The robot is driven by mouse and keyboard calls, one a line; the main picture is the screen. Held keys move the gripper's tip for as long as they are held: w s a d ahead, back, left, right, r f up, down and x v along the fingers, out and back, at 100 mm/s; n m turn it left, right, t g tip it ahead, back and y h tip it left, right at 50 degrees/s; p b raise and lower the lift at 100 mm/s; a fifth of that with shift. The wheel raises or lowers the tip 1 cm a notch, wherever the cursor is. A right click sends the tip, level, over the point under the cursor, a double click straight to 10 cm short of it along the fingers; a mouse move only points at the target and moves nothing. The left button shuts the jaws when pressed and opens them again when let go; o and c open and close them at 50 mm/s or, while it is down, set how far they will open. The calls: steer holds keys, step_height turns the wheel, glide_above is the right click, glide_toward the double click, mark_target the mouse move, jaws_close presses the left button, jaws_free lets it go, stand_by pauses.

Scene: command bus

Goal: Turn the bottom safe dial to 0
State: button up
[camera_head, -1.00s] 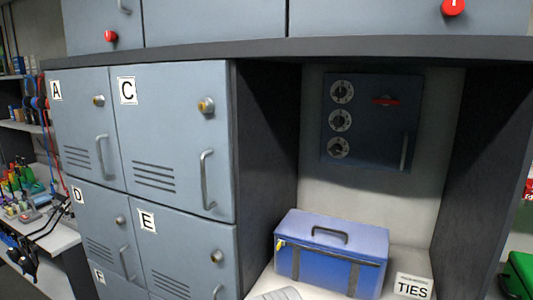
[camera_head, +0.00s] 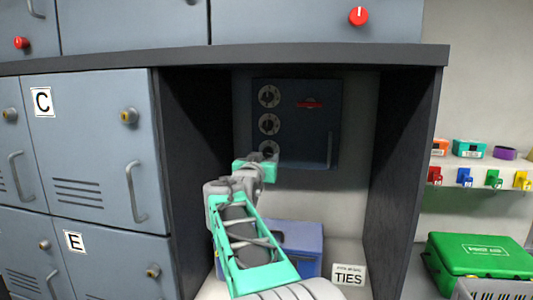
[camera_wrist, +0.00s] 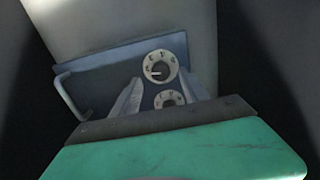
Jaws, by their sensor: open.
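The dark blue safe (camera_head: 322,130) is on the back wall of an alcove, with three round dials stacked on its left side. The bottom dial (camera_head: 268,149) is partly hidden by my gripper (camera_head: 264,160), which is just in front of it. The wrist view looks inverted, with the safe's handle on the left. There, the upper visible dial (camera_wrist: 160,67) seems to be the bottom one, and another dial (camera_wrist: 168,98) shows between the fingers. My gripper (camera_wrist: 164,86) is open and empty, and I cannot tell if it touches anything. The dial's numbers are too small to read.
A blue box (camera_head: 298,240) stands below the safe, partly behind my arm, beside a TIES sign (camera_head: 349,275). Dark alcove walls (camera_head: 402,150) flank the safe, and a ledge (camera_head: 300,53) runs above. Lockers (camera_head: 95,140) are at the left and a green case (camera_head: 480,255) at the right.

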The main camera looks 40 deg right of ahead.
mark_target(267, 154)
steer(key=p+x, duration=0.1)
steer(key=x, duration=0.3)
steer(key=shift+w+d, duration=0.3)
steer(key=shift+c, duration=0.3)
jaws_close()
